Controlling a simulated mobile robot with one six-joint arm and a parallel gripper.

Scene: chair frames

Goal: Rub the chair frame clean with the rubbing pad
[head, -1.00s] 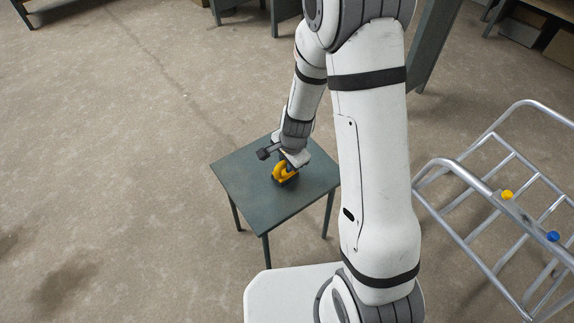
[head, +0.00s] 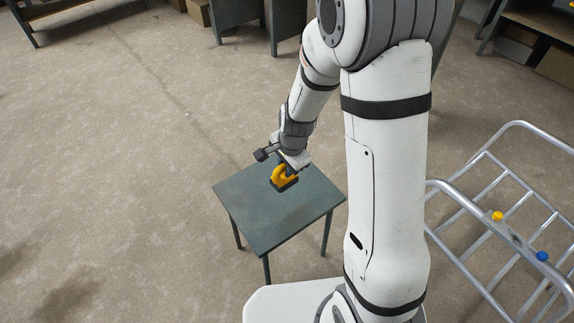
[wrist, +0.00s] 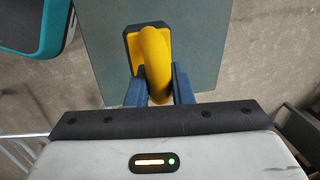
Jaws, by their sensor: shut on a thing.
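The rubbing pad (head: 284,178) has a yellow handle on a dark base. My gripper (head: 287,168) is shut on its yellow handle. In the wrist view the pad (wrist: 154,50) stands out between the two blue fingers of my gripper (wrist: 160,86). The pad is over the small dark table (head: 262,215); it looks a little above the top, though the gap is hard to judge. The metal chair frame (head: 478,235) is at the right, partly hidden by my arm. A dark smudge shows on its rail near the yellow and blue knobs.
A yellow knob (head: 497,215) and a blue knob (head: 542,256) sit on the frame's rail. Benches with boxes (head: 515,48) stand along the back. The floor left of the table is open. My own arm blocks the space between table and frame.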

